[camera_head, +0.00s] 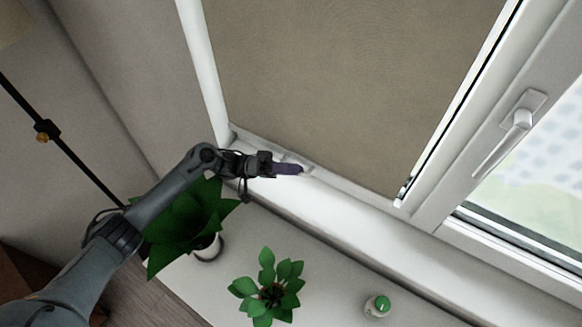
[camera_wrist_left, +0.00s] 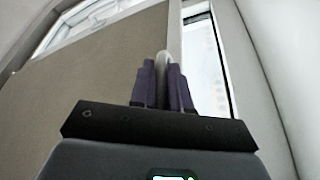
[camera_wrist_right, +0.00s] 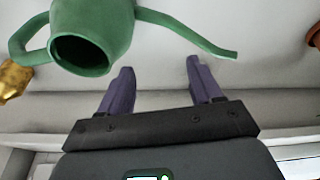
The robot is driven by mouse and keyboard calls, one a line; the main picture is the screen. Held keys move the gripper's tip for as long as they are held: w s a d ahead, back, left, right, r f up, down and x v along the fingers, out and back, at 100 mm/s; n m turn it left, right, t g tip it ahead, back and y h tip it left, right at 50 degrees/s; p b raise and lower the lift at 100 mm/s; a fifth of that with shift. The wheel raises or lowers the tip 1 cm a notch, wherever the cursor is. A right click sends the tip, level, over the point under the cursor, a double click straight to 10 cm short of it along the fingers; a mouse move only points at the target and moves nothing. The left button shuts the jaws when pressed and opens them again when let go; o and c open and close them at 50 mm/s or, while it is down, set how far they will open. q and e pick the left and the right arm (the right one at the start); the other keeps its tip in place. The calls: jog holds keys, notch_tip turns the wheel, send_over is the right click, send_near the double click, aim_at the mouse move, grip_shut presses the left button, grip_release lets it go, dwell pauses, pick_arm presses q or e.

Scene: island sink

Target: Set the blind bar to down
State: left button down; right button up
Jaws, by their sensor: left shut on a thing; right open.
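The beige blind (camera_head: 350,80) covers most of the left window pane, and its lower edge is close to the bottom of the frame. The pale blind bar (camera_head: 312,168) runs along that edge.
The sill below the window holds a large leafy plant (camera_head: 185,225), a small plant (camera_head: 270,288) and a green-capped container (camera_head: 377,305). A window handle (camera_head: 505,135) is on the right frame. A green watering can (camera_wrist_right: 88,35) is just beyond my right fingers.

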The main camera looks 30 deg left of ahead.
pick_arm(q)
jog(key=c, duration=1.4)
grip_release()
jog(key=shift+c, duration=0.2)
jog(key=shift+a, duration=0.1)
jog(key=shift+s+a+f, duration=0.1)
jog(key=shift+a+f, duration=0.05)
jog(key=shift+a, duration=0.25)
pick_arm(e)
notch_tip(320, 180, down, 3)
jog(key=b, duration=0.3)
jog(key=shift+f, duration=0.1)
pick_arm(q)
jog(key=v, duration=1)
jog(key=shift+o, duration=0.4)
